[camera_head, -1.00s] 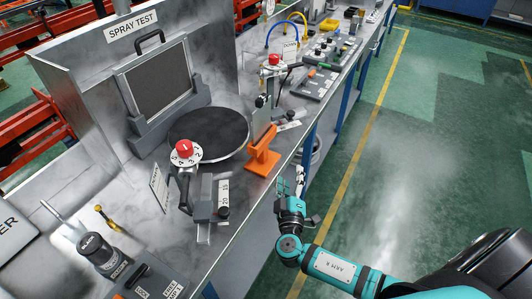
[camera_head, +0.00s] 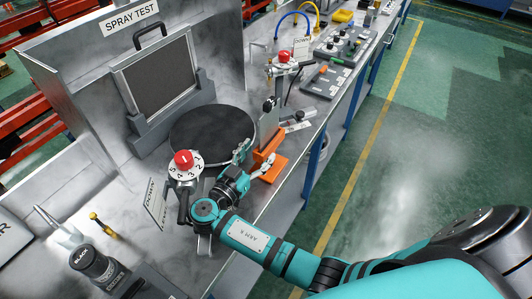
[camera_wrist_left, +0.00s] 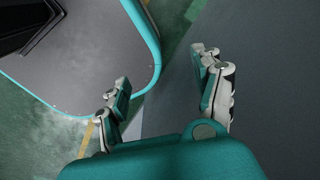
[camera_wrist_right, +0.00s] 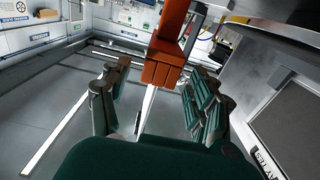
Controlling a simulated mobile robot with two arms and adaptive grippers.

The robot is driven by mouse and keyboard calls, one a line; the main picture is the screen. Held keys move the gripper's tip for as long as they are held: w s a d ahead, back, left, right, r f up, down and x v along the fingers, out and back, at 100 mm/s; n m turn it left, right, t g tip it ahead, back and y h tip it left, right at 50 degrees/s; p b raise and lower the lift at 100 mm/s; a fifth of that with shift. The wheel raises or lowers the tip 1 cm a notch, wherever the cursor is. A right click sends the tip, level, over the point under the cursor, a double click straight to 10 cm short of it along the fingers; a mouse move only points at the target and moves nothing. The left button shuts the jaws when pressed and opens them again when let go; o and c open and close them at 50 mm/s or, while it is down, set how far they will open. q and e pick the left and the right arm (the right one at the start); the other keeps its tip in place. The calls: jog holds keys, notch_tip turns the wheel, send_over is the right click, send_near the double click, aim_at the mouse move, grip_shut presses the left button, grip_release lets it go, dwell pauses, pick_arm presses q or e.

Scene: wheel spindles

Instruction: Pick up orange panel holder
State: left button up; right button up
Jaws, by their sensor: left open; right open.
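A black round turntable (camera_head: 212,134) lies behind the holder. A numbered dial with a red knob (camera_head: 184,160) stands left of my right gripper. Another red-knobbed device (camera_head: 284,58) stands beyond the panel. A dark framed screen (camera_head: 155,80) stands at the back. The green floor is clear at right.

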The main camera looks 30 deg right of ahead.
jog(key=shift+w+d+r, duration=0.2)
jog(key=shift+w+d, duration=0.05)
jog(key=shift+d, duration=0.25)
jog(key=p+x, duration=0.2)
jog(key=x, duration=0.1)
jog(key=p+x, duration=0.1)
jog(key=shift+w+d+f, duration=0.1)
jog(key=shift+d+f, duration=0.2)
jog(key=shift+d, duration=0.1)
jog(key=shift+w+d, duration=0.15)
jog(key=shift+f, duration=0.1)
jog(key=c, duration=0.3)
grip_shut()
